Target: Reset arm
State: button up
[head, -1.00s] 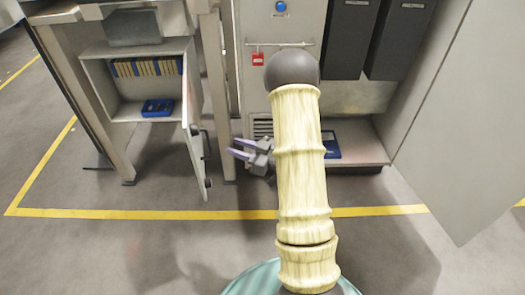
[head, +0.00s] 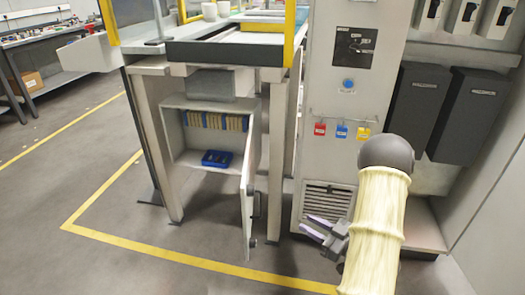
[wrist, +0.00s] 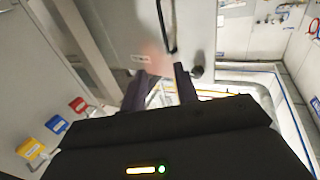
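My gripper (head: 316,229) is at the lower middle of the head view, in front of the vented lower panel of the grey machine. Its two purple-grey fingers point left and stand apart with nothing between them. In the wrist view my gripper (wrist: 160,90) also shows two spread fingers, with a grey cabinet door (wrist: 130,30) beyond them.
A small cabinet (head: 172,140) has its door (head: 248,195) swung open left of my gripper. Inside are a row of binders (head: 215,121) and a blue tray (head: 217,158).

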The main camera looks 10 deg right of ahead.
jog(key=shift+w, duration=0.1)
jog(key=w+a+r+m+g+h+p, duration=0.1)
jog(key=w+g+h, duration=0.15)
jog(key=h, duration=0.25)
jog(key=w+a+r+m+g+h, duration=0.1)
jog(key=w+m+h, duration=0.15)
jog(key=h, duration=0.25)
jog(key=s+a+r+m+g+p, duration=0.1)
jog(key=s+a+r+g, duration=0.15)
jog(key=s, duration=0.25)
jog(key=s+a+r+m+g+h+p, duration=0.1)
jog(key=s+a+m+g, duration=0.1)
jog(key=s+a+g, duration=0.3)
jog(key=s+a+r+m+g+p, duration=0.1)
jog(key=s+a+r, duration=0.1)
jog(key=s, duration=0.4)
notch_tip(320, 180, up, 37)
jog(key=p, duration=3.6)
jog(key=shift+w+a+p, duration=0.15)
jog(key=shift+p, duration=0.2)
jog(key=shift+f, duration=0.1)
